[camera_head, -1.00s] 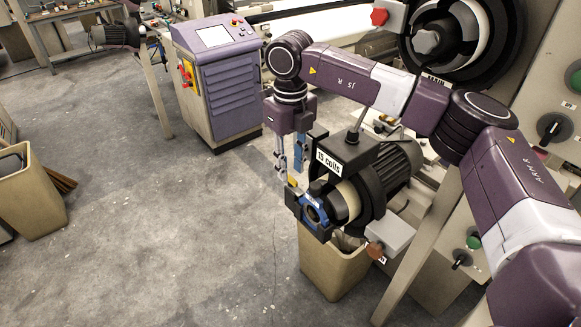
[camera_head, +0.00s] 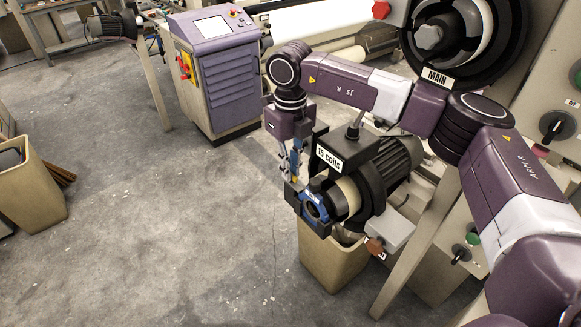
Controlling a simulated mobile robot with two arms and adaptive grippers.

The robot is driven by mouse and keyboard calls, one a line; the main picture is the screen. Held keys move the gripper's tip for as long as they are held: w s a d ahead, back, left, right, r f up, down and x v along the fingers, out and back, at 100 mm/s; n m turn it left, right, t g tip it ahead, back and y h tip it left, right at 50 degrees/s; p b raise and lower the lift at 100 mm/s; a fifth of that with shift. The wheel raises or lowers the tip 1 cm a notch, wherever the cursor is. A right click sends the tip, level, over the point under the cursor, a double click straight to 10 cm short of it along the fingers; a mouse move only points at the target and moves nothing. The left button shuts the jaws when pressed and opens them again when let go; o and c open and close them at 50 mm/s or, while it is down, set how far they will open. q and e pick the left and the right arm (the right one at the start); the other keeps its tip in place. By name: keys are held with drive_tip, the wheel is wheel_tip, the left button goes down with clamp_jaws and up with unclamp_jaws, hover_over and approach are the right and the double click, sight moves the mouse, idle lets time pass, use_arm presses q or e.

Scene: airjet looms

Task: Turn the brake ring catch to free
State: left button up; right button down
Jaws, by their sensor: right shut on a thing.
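The brake ring (camera_head: 313,207) is a blue and dark ring on the front of the "15 coils" feeder unit (camera_head: 372,172), right of the picture's middle. Its catch is a small part at the ring's upper left. It is mostly hidden by the fingers, so its exact turn cannot be read. My right gripper (camera_head: 294,174) points down from above at this spot. Its blue-padded fingers are close together, shut on the catch. My left gripper is not in view.
A tan bin (camera_head: 330,262) stands under the feeder. A purple control cabinet (camera_head: 216,78) stands behind to the left. The loom with its knobs and "MAIN" reel (camera_head: 468,35) fills the right. The grey floor at left is open, with another bin (camera_head: 32,190) at the edge.

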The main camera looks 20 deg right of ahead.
drive_tip(key=shift+m+b, duration=0.55)
drive_tip(key=shift+m, duration=0.05)
drive_tip(key=shift+f+m+b, duration=0.1)
drive_tip(key=shift+m+b, duration=0.75)
drive_tip(key=shift+m, duration=0.35)
drive_tip(key=m+b, duration=0.1)
drive_tip(key=m, duration=0.1)
drive_tip(key=shift+w+m+b, duration=0.1)
drive_tip(key=shift+m+b, duration=0.2)
drive_tip(key=m+b, duration=0.1)
drive_tip(key=m, duration=0.1)
drive_tip(key=shift+m, duration=0.4)
drive_tip(key=m+b, duration=0.1)
drive_tip(key=m, duration=0.2)
drive_tip(key=shift+m+b, duration=0.3)
drive_tip(key=shift+b, duration=0.1)
use_arm(q)
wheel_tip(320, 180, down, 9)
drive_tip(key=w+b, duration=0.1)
drive_tip(key=shift+b, duration=0.4)
use_arm(e)
drive_tip(key=m, duration=0.5)
drive_tip(key=shift+r, duration=0.3)
drive_tip(key=shift+m, duration=0.3)
drive_tip(key=c, duration=2.2)
unclamp_jaws()
drive_tip(key=shift+o, duration=0.6)
drive_tip(key=shift+f, duration=0.1)
